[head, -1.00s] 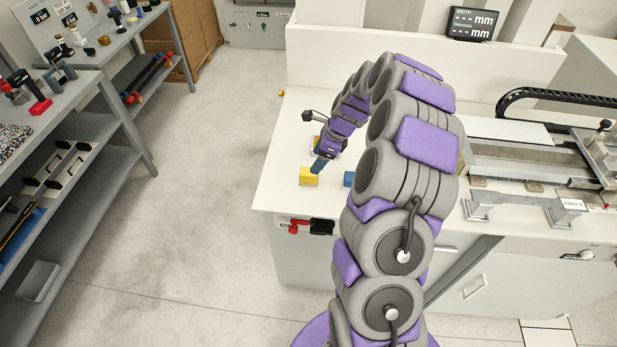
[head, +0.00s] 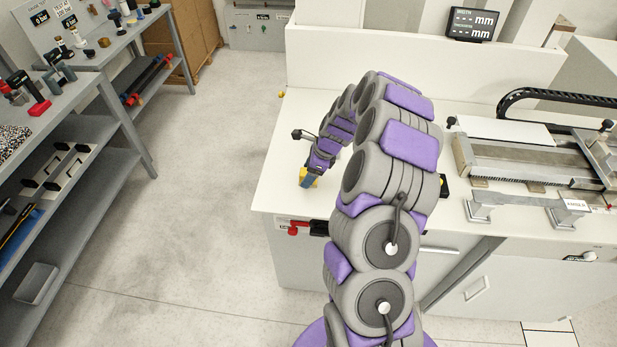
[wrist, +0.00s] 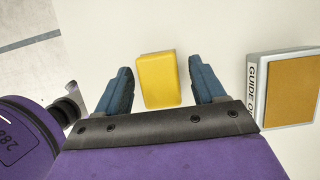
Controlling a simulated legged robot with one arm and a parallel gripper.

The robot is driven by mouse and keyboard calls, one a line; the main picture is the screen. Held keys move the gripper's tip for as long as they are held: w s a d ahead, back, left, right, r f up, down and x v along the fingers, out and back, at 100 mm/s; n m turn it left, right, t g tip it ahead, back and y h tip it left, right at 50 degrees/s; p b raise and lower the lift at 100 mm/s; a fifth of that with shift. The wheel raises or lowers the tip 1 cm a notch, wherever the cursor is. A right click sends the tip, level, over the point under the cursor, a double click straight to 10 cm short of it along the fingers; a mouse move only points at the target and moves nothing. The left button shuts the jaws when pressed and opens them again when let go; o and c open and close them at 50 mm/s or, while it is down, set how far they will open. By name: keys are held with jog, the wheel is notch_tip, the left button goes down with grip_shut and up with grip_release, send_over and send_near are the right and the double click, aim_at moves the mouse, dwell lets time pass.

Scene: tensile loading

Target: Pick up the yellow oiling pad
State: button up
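The yellow oiling pad (wrist: 158,80) lies on the white worktop between the two blue fingers of my gripper (wrist: 161,88) in the wrist view. The fingers are spread, with a gap on each side of the pad. In the head view, my gripper (head: 307,178) points down over the pad near the left front edge of the worktop. Only a small yellow part of the pad (head: 314,182) shows there, and my gripper and arm hide the rest.
A grey block with a brown top, marked "GUIDE O..." (wrist: 286,90), stands right of my gripper in the wrist view. The worktop edge and floor lie to the left. A metal rail machine (head: 530,160) is on the worktop's right. Grey shelves (head: 75,150) stand across the aisle.

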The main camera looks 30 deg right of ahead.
aim_at(304, 172)
jog(key=c, duration=1)
jog(key=shift+s+r+p, duration=0.1)
jog(key=shift+r+p, duration=0.3)
jog(key=shift+r, duration=1.45)
jog(key=s+a, duration=0.2)
jog(key=s, duration=0.3)
jog(key=s+a+r, duration=0.1)
jog(key=s, duration=0.3)
jog(key=s+a+p, duration=0.1)
jog(key=s+a, duration=0.1)
jog(key=s, duration=0.3)
jog(key=shift+s+a+r, duration=0.15)
jog(key=shift+s+a, duration=0.15)
jog(key=shift+a, duration=0.05)
jog(key=o, duration=0.5)
jog(key=c, duration=0.3)
